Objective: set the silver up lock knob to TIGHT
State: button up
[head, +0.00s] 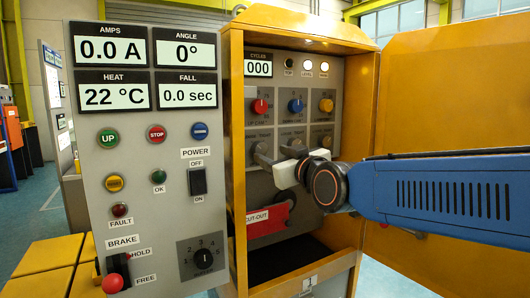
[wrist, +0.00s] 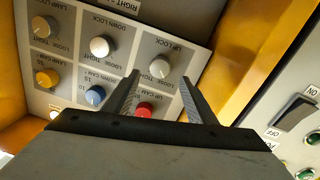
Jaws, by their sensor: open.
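The silver up lock knob (wrist: 160,67) sits on a grey panel under an UP LOCK label, with LOOSE and TIGHT marks beside it. In the wrist view, which is turned over, it shows between the tips of my open gripper (wrist: 158,78). I cannot tell whether the jaws are around it or short of it, and its pointer is too small to read. In the head view the knob (head: 260,148) is at the left of the lower knob row, and my gripper (head: 272,158) reaches in just below it.
Beside it are the silver down lock knob (wrist: 101,46) and lamp lock knob (wrist: 42,26). The red up cam knob (wrist: 145,110) shows between my fingers, near the blue knob (wrist: 95,95). The yellow cabinet wall (head: 237,130) and open door (head: 455,95) flank the panel.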

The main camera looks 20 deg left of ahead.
aim_at(261, 150)
jog(key=shift+x, duration=2.9)
jog(key=c, duration=1)
